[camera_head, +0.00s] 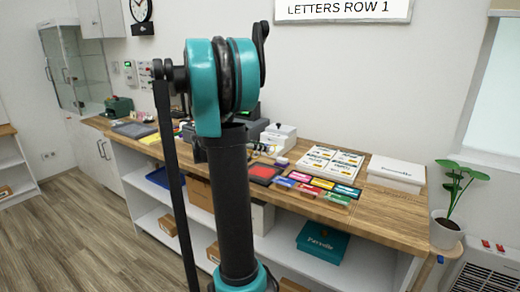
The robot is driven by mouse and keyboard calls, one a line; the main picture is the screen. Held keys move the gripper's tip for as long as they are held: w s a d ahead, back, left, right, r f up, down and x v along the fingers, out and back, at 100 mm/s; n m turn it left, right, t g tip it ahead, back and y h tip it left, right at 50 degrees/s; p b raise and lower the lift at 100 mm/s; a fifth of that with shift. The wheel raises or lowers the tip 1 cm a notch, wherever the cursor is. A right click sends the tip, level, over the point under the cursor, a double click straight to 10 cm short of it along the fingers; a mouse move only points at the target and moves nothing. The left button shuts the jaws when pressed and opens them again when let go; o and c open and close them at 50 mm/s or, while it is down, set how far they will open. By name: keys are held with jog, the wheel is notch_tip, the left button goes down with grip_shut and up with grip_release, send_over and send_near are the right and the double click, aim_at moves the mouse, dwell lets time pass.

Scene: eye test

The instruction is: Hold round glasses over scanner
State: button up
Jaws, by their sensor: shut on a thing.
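My own teal and black arm stands upright in the middle of the head view and covers part of the counter. My gripper is not visible; the arm may hide it. I cannot make out the round glasses in this view. I cannot tell for sure which device is the scanner. A white boxy device (279,136) stands at the back of the counter, just right of my arm, with dark grey equipment partly hidden behind the arm.
The wooden counter (398,228) carries a red-topped pad (264,172), several coloured small boxes (322,184), white printed cards (331,162) and a white box (396,173). A potted plant (445,230) stands at the right end. Floor (75,235) at left is clear.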

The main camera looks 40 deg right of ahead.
jog(key=s+a+r, duration=0.2)
jog(key=s+a, duration=0.5)
jog(key=s, duration=0.5)
jog(key=shift+a+r, duration=0.15)
jog(key=shift+r, duration=0.2)
